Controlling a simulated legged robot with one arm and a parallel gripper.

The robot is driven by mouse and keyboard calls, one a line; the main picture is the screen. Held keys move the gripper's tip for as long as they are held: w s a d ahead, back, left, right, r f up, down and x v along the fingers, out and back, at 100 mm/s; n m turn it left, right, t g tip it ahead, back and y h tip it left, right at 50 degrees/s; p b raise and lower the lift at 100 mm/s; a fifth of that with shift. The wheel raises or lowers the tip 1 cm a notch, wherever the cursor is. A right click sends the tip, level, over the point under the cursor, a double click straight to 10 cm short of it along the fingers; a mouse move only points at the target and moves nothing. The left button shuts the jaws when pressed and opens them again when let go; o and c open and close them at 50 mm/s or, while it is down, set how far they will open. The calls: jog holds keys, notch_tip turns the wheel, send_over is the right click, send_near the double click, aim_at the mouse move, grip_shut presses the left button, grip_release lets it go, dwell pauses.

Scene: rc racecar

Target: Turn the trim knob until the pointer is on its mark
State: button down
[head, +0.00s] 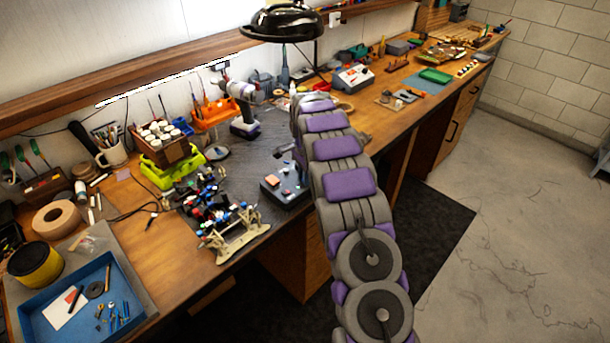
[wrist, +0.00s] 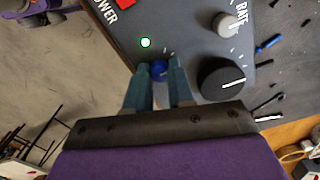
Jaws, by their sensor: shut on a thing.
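In the wrist view my gripper (wrist: 159,82) is shut on a small blue knob (wrist: 159,68), with one finger on each side of it. The knob sits on the face of a dark grey control box (wrist: 185,22). I take it for the trim knob, though no label for it can be read. Short white marks show on the panel just beyond the knob. Its pointer is too small and too hidden by the fingers to tell how it lines up. In the head view the box (head: 287,197) is at the bench's front edge, and my arm hides much of the gripper.
On the panel, a lit green-white lamp (wrist: 145,43), a red power switch (wrist: 125,3), a grey rate knob (wrist: 225,24) and a large black knob (wrist: 222,80) surround it. An RC chassis (head: 215,215) is left of the box, near a blue tray (head: 60,318).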

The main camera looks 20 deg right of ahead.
jog(key=shift+r+n+p, duration=0.1)
jog(key=shift+n+p, duration=0.2)
jog(key=shift+p, duration=0.1)
jog(key=n+p, duration=0.2)
jog(key=shift+r+n, duration=0.1)
jog(key=shift+n, duration=0.2)
jog(key=shift+n+p, duration=1.4)
jog(key=shift+n, duration=0.8)
jog(key=c, duration=1)
grip_release()
